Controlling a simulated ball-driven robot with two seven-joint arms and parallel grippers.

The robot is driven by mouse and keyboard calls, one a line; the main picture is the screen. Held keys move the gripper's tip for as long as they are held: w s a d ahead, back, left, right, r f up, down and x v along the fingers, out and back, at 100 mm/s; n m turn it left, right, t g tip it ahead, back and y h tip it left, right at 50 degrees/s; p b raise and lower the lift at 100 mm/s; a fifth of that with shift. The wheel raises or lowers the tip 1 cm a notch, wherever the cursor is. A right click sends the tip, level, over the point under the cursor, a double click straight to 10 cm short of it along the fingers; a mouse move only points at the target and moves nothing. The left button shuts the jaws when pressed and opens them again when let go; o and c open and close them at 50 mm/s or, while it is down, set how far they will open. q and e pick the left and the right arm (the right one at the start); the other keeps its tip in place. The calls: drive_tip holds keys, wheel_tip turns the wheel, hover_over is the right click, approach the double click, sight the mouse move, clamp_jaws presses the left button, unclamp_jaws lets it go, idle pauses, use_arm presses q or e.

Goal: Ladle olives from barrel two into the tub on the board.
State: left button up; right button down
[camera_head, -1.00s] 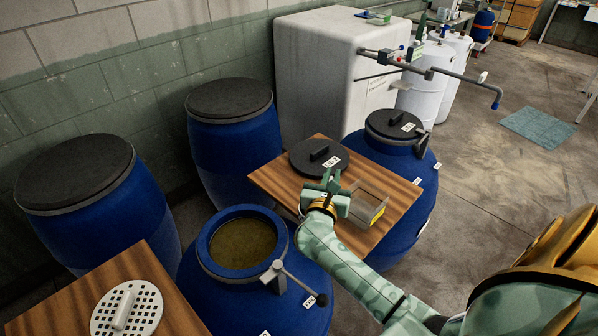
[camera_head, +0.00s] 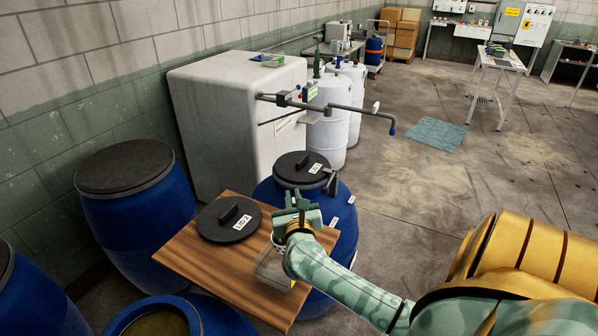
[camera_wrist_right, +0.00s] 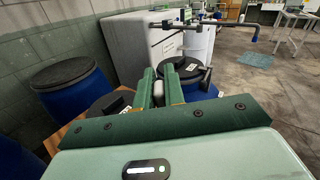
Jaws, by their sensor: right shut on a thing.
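My right gripper (camera_head: 298,200) is above the right part of the wooden board (camera_head: 200,262). It is shut on a slim thing, which I take to be the ladle's handle, mostly hidden by the fingers and wrist. A pale rounded edge, perhaps the ladle's bowl (camera_head: 278,242), shows just below it. The clear tub (camera_head: 270,270) stands on the board below the gripper, partly covered by my forearm. The open blue barrel (camera_head: 190,310) with murky olive brine (camera_head: 158,324) is cut off at the bottom edge. In the right wrist view the fingers (camera_wrist_right: 162,82) are close together. My left gripper is not in view.
A black lid marked LID 2 (camera_head: 228,219) lies on the board left of the tub. A lidded blue barrel (camera_head: 345,225) stands behind the board, another blue barrel (camera_head: 135,215) at left. A white tank (camera_head: 225,125) with a pipe (camera_head: 360,112) stands behind.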

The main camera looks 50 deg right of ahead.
drive_tip(key=w+a+f+n, duration=0.9)
drive_tip(key=a+n, duration=0.2)
drive_tip(key=n, duration=0.3)
drive_tip(key=shift+w+b, duration=0.15)
drive_tip(key=shift+b, duration=0.25)
idle(1.3)
drive_tip(key=shift+a+r, duration=0.1)
idle(0.4)
